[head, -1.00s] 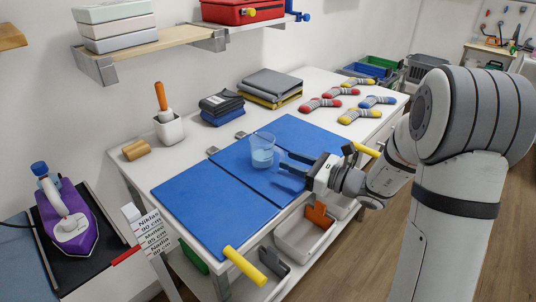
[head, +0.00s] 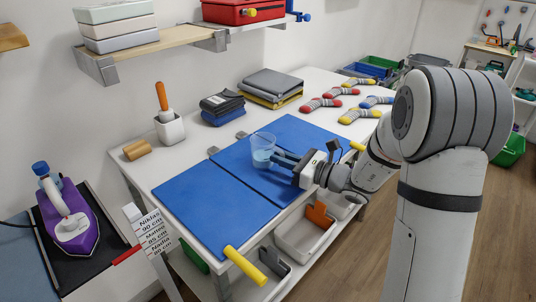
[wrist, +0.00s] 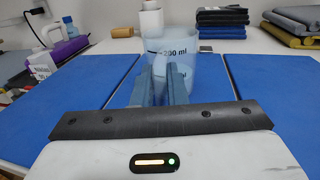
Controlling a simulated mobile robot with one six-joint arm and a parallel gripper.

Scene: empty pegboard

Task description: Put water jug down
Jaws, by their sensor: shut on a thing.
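The water jug (head: 263,148) is a clear, bluish beaker with some water in it. It stands upright on, or very close above, the middle blue panel of the folding board (head: 212,197); I cannot tell whether its base touches. My gripper (head: 284,160) reaches in from the right, low over the board, with its fingers closed on the jug's near side. In the wrist view the jug (wrist: 182,48) shows its ml markings beyond the fingertips (wrist: 160,75). The fingers hide part of its lower wall.
Several socks (head: 320,105) lie at the right. A wooden roller (head: 136,150) lies at the left. The left blue panel is clear.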

